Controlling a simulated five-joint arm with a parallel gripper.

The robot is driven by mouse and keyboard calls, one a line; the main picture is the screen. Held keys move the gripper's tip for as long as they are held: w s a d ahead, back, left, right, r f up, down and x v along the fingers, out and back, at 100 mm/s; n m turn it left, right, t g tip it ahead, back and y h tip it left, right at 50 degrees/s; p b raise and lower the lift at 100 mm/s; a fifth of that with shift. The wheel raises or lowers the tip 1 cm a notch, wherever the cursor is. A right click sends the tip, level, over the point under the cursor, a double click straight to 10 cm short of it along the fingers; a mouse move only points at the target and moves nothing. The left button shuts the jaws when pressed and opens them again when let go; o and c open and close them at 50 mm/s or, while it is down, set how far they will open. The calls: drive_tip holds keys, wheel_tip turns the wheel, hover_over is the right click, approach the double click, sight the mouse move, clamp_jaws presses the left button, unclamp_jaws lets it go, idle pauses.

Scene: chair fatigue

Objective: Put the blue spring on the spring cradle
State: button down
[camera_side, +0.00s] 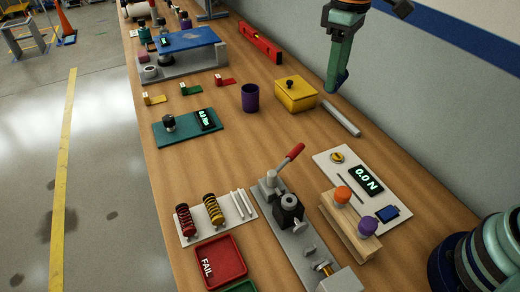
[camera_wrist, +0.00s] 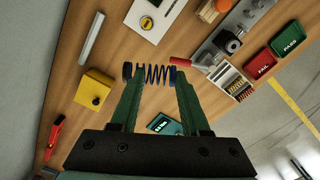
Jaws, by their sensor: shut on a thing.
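My gripper (camera_wrist: 152,82) is shut on the blue spring (camera_wrist: 153,73); the dark blue coil lies crosswise between the green fingers in the wrist view. In the side view my gripper (camera_side: 336,84) hangs at the back right, above the table, beyond the yellow box; I cannot make out the spring there. A white plate (camera_side: 228,226), which looks like the spring cradle, lies at the front left. It carries a red spring (camera_side: 184,221) and a yellow spring (camera_side: 213,210), with bare white ribs (camera_side: 243,204) on its right. The plate also shows in the wrist view (camera_wrist: 229,76), far from my gripper.
The grey clamp fixture (camera_side: 290,215) with a red lever stands right of the plate. A red FAIL tray (camera_side: 220,262) lies in front. The yellow box (camera_side: 296,95), purple cup (camera_side: 250,97) and grey bar (camera_side: 341,118) are near my gripper. The table's middle is clear.

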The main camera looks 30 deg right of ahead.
drive_tip(key=s+a+n, duration=0.2)
drive_tip(key=a+n, duration=0.4)
drive_tip(key=a, duration=0.5)
drive_tip(key=s+a+n, duration=0.2)
drive_tip(key=a+n, duration=0.3)
drive_tip(key=a, duration=0.6)
drive_tip(key=shift+s+a+f+n, duration=0.15)
drive_tip(key=shift+s+f+n, duration=0.15)
drive_tip(key=shift+n, duration=0.1)
wheel_tip(320, 180, down, 20)
drive_tip(key=shift+r, duration=0.25)
drive_tip(key=shift+f, duration=0.25)
drive_tip(key=shift+c, duration=1.9)
unclamp_jaws()
drive_tip(key=shift+r, duration=0.1)
